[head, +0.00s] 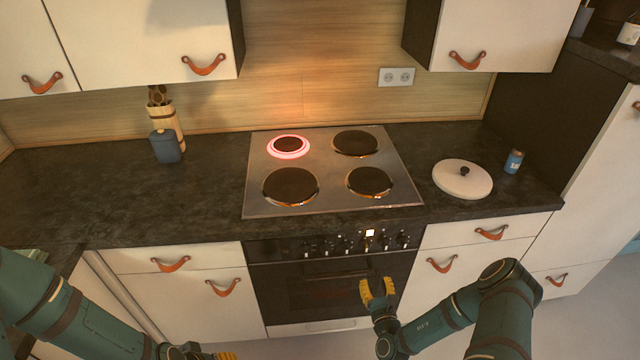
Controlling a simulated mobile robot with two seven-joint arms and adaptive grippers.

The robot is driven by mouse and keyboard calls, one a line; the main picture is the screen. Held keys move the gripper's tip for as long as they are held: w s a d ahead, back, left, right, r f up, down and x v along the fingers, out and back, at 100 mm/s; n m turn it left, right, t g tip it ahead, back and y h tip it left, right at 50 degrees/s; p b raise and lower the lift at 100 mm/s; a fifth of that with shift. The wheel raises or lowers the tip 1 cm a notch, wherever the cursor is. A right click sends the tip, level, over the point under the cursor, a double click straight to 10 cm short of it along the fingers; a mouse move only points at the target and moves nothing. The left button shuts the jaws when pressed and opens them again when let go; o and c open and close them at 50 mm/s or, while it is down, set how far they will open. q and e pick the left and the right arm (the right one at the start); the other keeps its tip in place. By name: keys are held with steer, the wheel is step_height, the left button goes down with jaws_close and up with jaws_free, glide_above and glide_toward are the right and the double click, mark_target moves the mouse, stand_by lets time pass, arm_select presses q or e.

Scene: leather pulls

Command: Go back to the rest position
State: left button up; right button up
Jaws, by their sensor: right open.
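My right gripper (378,292) is open and empty, with yellow fingers, in front of the dark oven door (310,285) and below the stove's knobs (345,242). It looks apart from the knobs. The back left burner (289,146) on the steel hob (325,172) glows red; the other burners are dark. My left arm comes in from the lower left. Only a bit of the left gripper (226,355) shows at the bottom edge, so its jaws are mostly out of view.
A white lid (462,179) with a dark knob and a blue can (513,161) stand right of the hob. A blue jar (165,146) and a utensil holder (165,118) stand at the left. Drawers with orange leather pulls (442,263) flank the oven. The left counter (120,205) is mostly clear.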

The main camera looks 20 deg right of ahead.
steer(key=s+a+r+n+g+y+b, duration=0.1)
steer(key=a+r+n+g+y, duration=0.1)
steer(key=a+n+y, duration=0.55)
steer(key=a+r+n+g+y, duration=0.2)
steer(key=a+n+y, duration=0.2)
steer(key=a+y, duration=0.7)
steer(key=s+a+n+g+b, duration=0.1)
steer(key=s+a+n+g, duration=0.55)
steer(key=a+g, duration=0.2)
steer(key=s+f+n+g+h+b, duration=0.25)
steer(key=s+n+g+h, duration=0.45)
steer(key=s+n, duration=0.45)
steer(key=w+d+r+n+t+h, duration=0.2)
steer(key=w+n+t+h, duration=0.1)
steer(key=n, duration=0.4)
steer(key=shift+w+d+t, duration=0.2)
steer(key=shift+w+t, duration=0.35)
steer(key=shift+w, duration=0.7)
